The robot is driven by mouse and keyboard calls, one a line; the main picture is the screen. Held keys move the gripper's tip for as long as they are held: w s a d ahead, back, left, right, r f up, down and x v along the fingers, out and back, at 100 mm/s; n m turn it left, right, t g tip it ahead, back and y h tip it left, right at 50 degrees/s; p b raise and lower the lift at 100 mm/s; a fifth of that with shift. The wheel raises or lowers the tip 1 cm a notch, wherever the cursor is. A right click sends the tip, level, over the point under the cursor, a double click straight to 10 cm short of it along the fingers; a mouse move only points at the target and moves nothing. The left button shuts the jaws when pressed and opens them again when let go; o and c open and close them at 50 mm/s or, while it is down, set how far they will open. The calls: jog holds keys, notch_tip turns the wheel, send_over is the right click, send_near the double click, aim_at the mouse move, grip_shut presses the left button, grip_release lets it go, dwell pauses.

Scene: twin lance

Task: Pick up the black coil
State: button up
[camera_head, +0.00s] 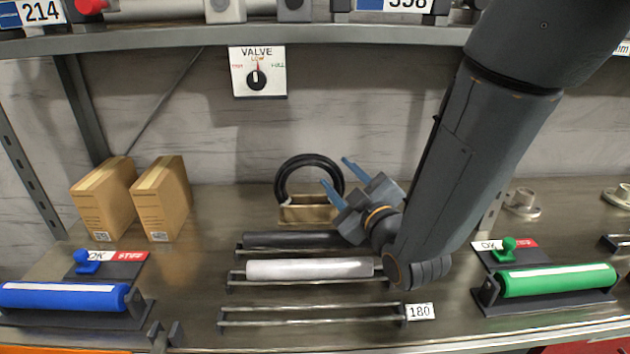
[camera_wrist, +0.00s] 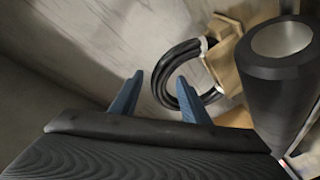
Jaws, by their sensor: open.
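The black coil (camera_head: 281,181) stands upright in a small tan wooden holder (camera_head: 308,213) at the back of the shelf, against the grey wall. It also shows in the wrist view (camera_wrist: 164,76), ahead of my fingertips, with a pale band near its top. My gripper (camera_head: 335,174) has two blue fingers, open with nothing between them. In the head view the fingers are at the coil's right side and lower front, pointing up and left. In the wrist view my gripper (camera_wrist: 160,82) has its right finger overlapping the coil's lower left part. I cannot tell if they touch.
A dark roller (camera_head: 285,240) and a white roller (camera_head: 300,269) lie on racks in front of the coil. Two cardboard boxes (camera_head: 160,200) stand at left. A blue roller (camera_head: 60,297) is front left, a green roller (camera_head: 555,280) front right. A valve panel (camera_head: 258,72) hangs above.

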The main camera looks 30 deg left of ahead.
aim_at(323, 162)
jog(key=x, duration=0.2)
jog(key=p+x, duration=0.1)
jog(key=x, duration=0.1)
jog(key=p+x, duration=0.1)
jog(key=x, duration=0.2)
jog(key=shift+s+a+r, duration=0.3)
jog(key=shift+a, duration=0.1)
jog(key=shift+w+a, duration=0.25)
jog(key=shift+w, duration=0.05)
grip_shut()
